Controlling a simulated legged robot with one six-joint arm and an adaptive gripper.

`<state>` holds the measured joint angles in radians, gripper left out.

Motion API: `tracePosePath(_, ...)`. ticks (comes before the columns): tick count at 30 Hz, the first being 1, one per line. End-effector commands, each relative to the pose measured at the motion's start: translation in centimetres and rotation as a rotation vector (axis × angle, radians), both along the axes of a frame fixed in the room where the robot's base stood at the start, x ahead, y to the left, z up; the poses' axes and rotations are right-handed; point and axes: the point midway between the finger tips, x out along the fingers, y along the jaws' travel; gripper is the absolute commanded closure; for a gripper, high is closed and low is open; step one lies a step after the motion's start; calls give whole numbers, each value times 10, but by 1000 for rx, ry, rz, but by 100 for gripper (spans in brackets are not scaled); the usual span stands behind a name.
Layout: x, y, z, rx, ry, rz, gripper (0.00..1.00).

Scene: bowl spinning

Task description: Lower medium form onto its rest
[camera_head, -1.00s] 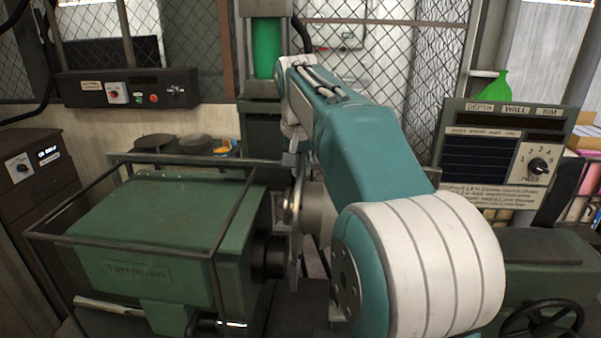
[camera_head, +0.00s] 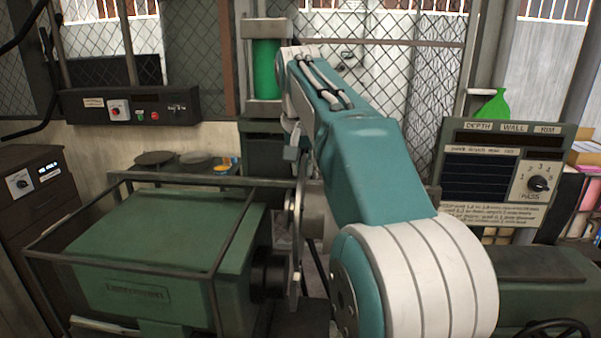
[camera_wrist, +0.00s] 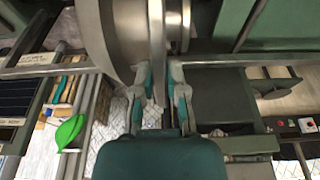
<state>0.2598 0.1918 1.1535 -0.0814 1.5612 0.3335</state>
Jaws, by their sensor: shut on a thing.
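In the wrist view a large round grey metal piece (camera_wrist: 105,32), which I take to be the medium form, fills the top left of centre. A thin disc-like edge (camera_wrist: 157,35) runs down beside it. My gripper (camera_wrist: 160,78) has its fingers on either side of this edge and is shut on it. The exact contact is hard to see. In the head view my arm hides the gripper and most of the held piece. I cannot make out the rest or any gap beneath the form.
A green machine housing (camera_head: 155,235) inside a dark guard frame stands left of my arm. A control panel (camera_head: 505,180) with a green funnel-shaped thing (camera_head: 490,107) above it is at right. Dark round plates (camera_head: 155,158) lie behind the housing. A handwheel (camera_head: 550,330) is at lower right.

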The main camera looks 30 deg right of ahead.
Motion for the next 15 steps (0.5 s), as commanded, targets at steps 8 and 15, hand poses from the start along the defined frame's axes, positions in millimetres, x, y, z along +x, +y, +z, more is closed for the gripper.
tracePosePath(8, -12, 1, 20, -2, -6, 0, 100)
tracePosePath(15, -28, 10, 22, -2, -5, 0, 100)
